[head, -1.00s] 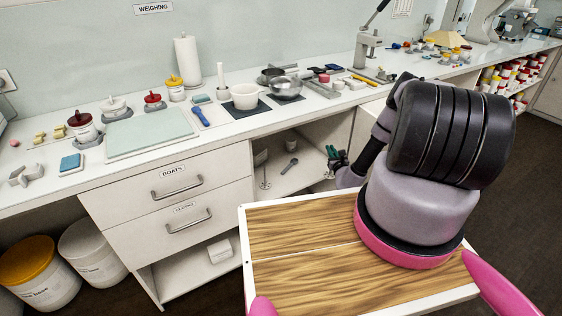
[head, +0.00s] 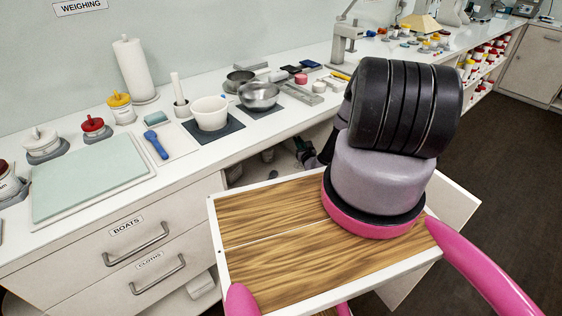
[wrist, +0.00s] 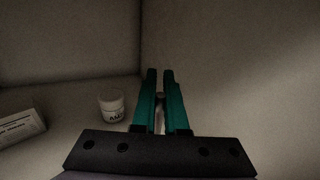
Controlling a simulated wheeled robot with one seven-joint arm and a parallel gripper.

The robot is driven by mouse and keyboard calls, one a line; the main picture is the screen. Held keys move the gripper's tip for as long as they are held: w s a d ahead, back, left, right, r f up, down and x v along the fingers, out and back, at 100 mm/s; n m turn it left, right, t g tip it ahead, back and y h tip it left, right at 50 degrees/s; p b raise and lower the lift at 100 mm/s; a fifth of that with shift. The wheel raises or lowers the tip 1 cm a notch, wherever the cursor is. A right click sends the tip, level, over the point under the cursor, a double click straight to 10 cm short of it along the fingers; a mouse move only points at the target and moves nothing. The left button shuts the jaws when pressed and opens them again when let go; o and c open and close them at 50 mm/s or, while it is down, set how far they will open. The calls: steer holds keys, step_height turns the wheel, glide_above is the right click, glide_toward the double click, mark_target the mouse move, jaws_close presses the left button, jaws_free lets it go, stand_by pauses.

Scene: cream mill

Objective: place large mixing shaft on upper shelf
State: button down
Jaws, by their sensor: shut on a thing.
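My gripper (head: 303,150) is inside the open cupboard under the counter, partly hidden by my own arm. In the wrist view, its teal fingers (wrist: 162,100) are close together on a slim greyish thing (wrist: 160,120), which I take to be the large mixing shaft. Most of the shaft is hidden between the fingers and behind the gripper's dark body, so I cannot tell its length or whether it touches a shelf. The head view does not show it clearly.
A small white labelled jar (wrist: 111,106) and a white box (wrist: 20,128) stand left of the fingers, near the cupboard walls. The counter (head: 185,150) above holds a white mortar (head: 211,112) and a metal bowl (head: 259,95). Drawers (head: 135,245) lie left of the cupboard.

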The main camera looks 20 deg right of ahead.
step_height(320, 180, down, 7)
stand_by(0.4)
steer(key=c, duration=0.9)
jaws_free()
steer(key=shift+c, duration=0.2)
steer(key=s, duration=1.2)
steer(key=shift+a, duration=0.25)
